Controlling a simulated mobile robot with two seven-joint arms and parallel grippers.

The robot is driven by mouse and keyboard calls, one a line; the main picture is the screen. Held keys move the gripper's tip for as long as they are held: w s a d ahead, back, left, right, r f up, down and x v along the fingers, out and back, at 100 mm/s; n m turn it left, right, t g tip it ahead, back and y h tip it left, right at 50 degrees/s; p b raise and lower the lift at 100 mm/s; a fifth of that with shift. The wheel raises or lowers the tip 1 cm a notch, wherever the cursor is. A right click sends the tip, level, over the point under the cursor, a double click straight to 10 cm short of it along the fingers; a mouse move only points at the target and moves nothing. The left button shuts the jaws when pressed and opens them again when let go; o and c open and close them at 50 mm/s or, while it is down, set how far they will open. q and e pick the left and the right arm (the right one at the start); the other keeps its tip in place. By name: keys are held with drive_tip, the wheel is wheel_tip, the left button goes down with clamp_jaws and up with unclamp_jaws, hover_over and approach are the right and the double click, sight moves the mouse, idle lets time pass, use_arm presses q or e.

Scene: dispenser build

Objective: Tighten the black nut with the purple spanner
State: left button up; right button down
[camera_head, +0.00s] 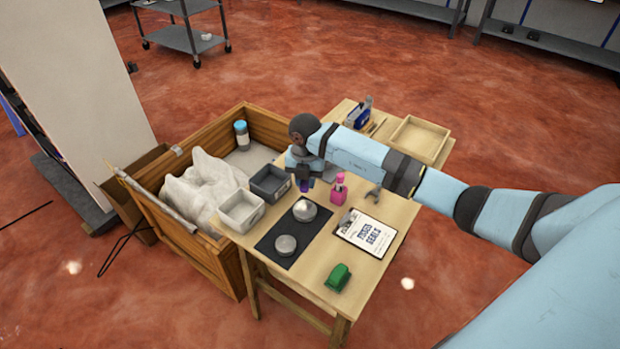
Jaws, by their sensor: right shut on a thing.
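My right gripper (303,172) points down over the work table, near its back left part, above the far end of the black mat. It is shut on a small purple thing (304,186), which looks like the purple spanner; only a bit of it shows below the fingers. Two round metal parts sit on the black mat (265,243): a far one (305,210) just below the gripper and a nearer one (285,245). I cannot make out the black nut. My left gripper is not in view.
A grey bin (270,183) and a white bin (240,211) stand left of the gripper. A pink bottle (340,188) stands close on its right. A clipboard (365,233), a grey tool (374,192) and a green object (338,277) lie on the table. A wooden crate (190,243) adjoins the table.

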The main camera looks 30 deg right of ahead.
drive_tip(key=shift+w+a, duration=0.1)
drive_tip(key=shift+w, duration=0.05)
idle(0.3)
drive_tip(key=shift+w+a+m, duration=0.1)
drive_tip(key=shift+w+m, duration=0.05)
drive_tip(key=shift+m, duration=0.15)
drive_tip(key=shift+w+a+m, duration=0.7)
drive_tip(key=shift+w+m, duration=0.2)
drive_tip(key=shift+w+a+m+p, duration=0.3)
drive_tip(key=shift+w+m+p, duration=0.2)
drive_tip(key=shift+p, duration=0.05)
idle(0.6)
